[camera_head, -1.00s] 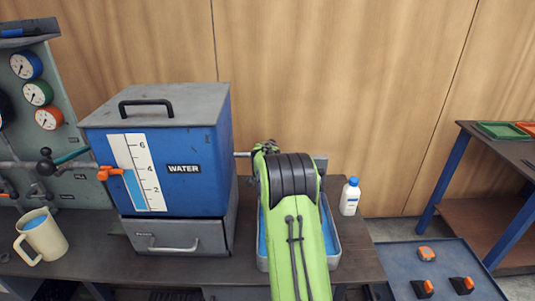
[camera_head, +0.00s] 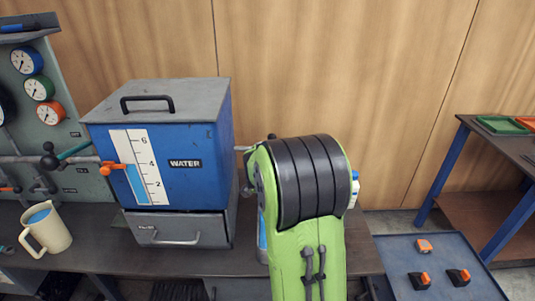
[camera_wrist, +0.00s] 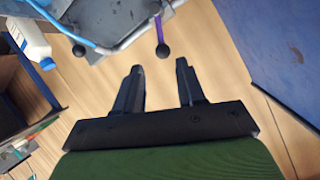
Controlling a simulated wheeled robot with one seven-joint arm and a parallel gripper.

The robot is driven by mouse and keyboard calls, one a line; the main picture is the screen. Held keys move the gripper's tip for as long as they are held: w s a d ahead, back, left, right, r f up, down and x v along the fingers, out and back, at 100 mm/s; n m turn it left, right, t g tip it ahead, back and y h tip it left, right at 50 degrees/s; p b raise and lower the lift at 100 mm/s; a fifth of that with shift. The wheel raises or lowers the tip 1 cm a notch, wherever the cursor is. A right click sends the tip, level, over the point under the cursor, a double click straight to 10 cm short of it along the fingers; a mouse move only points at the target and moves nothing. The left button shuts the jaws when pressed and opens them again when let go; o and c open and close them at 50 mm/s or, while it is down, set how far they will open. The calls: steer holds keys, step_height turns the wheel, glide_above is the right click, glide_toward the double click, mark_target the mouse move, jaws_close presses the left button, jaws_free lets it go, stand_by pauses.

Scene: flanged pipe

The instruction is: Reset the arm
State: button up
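My gripper (camera_wrist: 158,80) shows in the wrist view with its two dark fingers apart and nothing between them. Beyond the fingers is plain wood-coloured wall. In the head view my green and black arm rises in front of the workbench and hides the gripper itself. The arm also covers most of the tray right of the water tank (camera_head: 165,160).
The blue tank stands on the workbench (camera_head: 85,255), with a beige jug (camera_head: 47,230) to its left. A gauge panel (camera_head: 60,130) is at the left. A white bottle, upper left in the wrist view (camera_wrist: 30,40), is partly hidden. A blue surface (camera_head: 400,255) lies lower right.

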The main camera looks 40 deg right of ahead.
steer(key=shift+s+a+r, duration=0.25)
steer(key=shift+s+a, duration=0.1)
steer(key=shift+s, duration=0.1)
steer(key=shift+a, duration=0.1)
steer(key=s+a+r+n+g+y, duration=0.1)
steer(key=s+a+r+n+y, duration=0.15)
steer(key=s+a, duration=0.4)
steer(key=s+a+r+n+y, duration=0.1)
steer(key=s+a+n+y, duration=0.15)
steer(key=a, duration=0.75)
steer(key=s+a+f+n+g+y, duration=0.1)
steer(key=s+a+n+g+y, duration=0.1)
steer(key=s+a+n, duration=0.5)
steer(key=s+a+f+n+g+y, duration=0.15)
steer(key=s+a, duration=0.35)
steer(key=s, duration=0.6)
step_height(320, 180, up, 13)
steer(key=p, duration=1.2)
steer(key=shift+w+d+f+p, duration=0.2)
steer(key=shift+w+d+p, duration=0.1)
steer(key=shift+w+d, duration=0.1)
